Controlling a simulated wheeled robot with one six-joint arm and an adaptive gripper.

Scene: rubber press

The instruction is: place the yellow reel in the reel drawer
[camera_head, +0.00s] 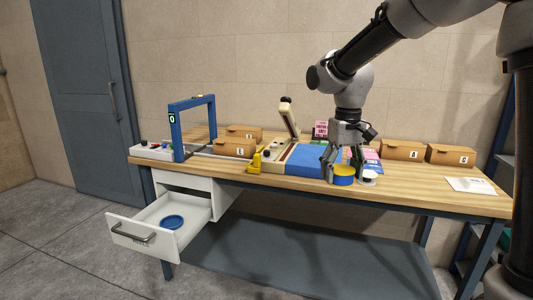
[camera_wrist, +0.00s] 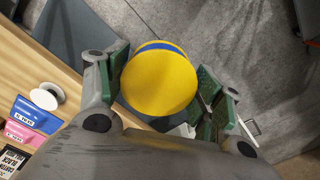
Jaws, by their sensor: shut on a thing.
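The yellow reel (camera_head: 343,180), with a blue band, is between the fingers of my gripper (camera_head: 343,168), by the front edge of the bench. My gripper is shut on it. In the wrist view the yellow reel (camera_wrist: 158,84) fills the space between the green finger pads of my gripper (camera_wrist: 160,82), with bench on one side and floor beyond. The reel drawer (camera_head: 126,229) is pulled open under the left end of the bench. A blue round reel (camera_head: 172,222) lies inside it, with bare drawer floor around it.
A white reel (camera_head: 368,179) stands on the bench beside my gripper. White paper (camera_head: 471,185) lies right. Floor before the bench is clear.

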